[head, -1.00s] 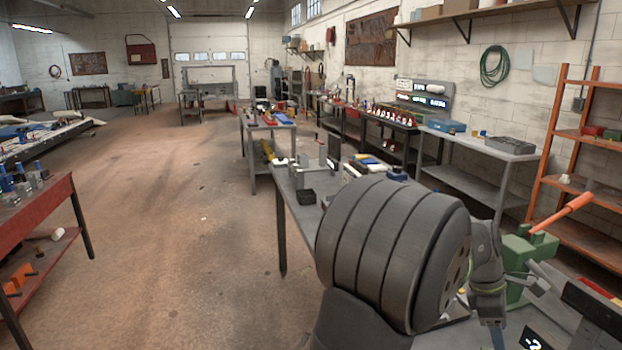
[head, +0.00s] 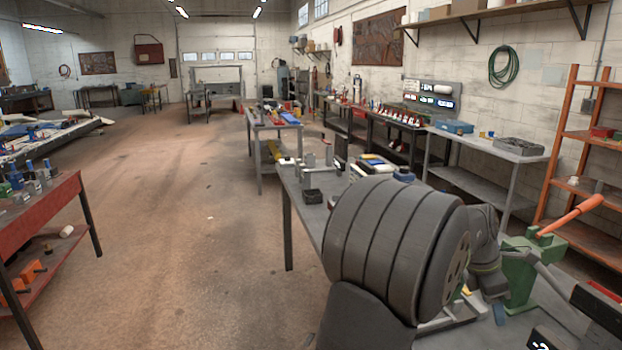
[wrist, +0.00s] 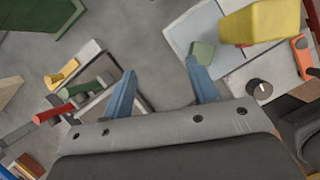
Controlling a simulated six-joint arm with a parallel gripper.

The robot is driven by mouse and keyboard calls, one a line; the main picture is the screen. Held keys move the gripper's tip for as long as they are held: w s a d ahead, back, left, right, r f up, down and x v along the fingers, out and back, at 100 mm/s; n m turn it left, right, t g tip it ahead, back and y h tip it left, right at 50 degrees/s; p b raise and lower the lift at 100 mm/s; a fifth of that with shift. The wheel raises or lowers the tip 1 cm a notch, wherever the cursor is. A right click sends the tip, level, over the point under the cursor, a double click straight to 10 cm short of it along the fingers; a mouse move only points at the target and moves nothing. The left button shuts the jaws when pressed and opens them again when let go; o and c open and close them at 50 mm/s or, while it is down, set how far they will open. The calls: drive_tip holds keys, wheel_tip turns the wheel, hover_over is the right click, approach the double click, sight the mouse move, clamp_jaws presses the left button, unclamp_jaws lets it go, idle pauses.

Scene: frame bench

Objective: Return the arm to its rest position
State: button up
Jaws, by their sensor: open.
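My arm bends over the grey bench (head: 318,225), its large dark grey ribbed joint filling the lower middle of the head view. My gripper (wrist: 161,66) shows in the wrist view as two blue fingers set wide apart. Nothing is held between them, and grey bench surface shows in the gap. A small green block (wrist: 203,52) lies beyond the right fingertip and appears close to it; I cannot tell whether they touch. In the head view only a blue fingertip (head: 499,314) shows low at the right, left of the green machine; the other finger is hidden.
The green machine (head: 520,270) with an orange handle (head: 572,215) stands close right of my gripper. A yellow object (wrist: 258,22) sits on a pale panel (wrist: 195,25). Red and green handled tools (wrist: 60,110) lie at left. The floor (head: 180,230) left of the bench is open.

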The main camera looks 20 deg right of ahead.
sight(467, 347)
drive_tip(key=w+f+n, duration=0.1)
drive_tip(key=f, duration=0.4)
drive_tip(key=w+f+n, duration=0.1)
drive_tip(key=f, duration=0.4)
drive_tip(key=w+f+n+t, duration=0.1)
drive_tip(key=w+f, duration=0.1)
drive_tip(key=f, duration=0.3)
drive_tip(key=shift+w+f, duration=0.1)
drive_tip(key=shift+f, duration=0.15)
drive_tip(key=shift+a+r+h, duration=0.15)
drive_tip(key=shift+a+r, duration=0.1)
drive_tip(key=shift+r, duration=0.4)
drive_tip(key=shift+a+r+h, duration=0.15)
drive_tip(key=shift+a+r, duration=0.05)
drive_tip(key=shift+r, duration=0.4)
drive_tip(key=shift+w+a+r, duration=0.1)
drive_tip(key=shift+a+r, duration=0.15)
drive_tip(key=shift+r, duration=0.35)
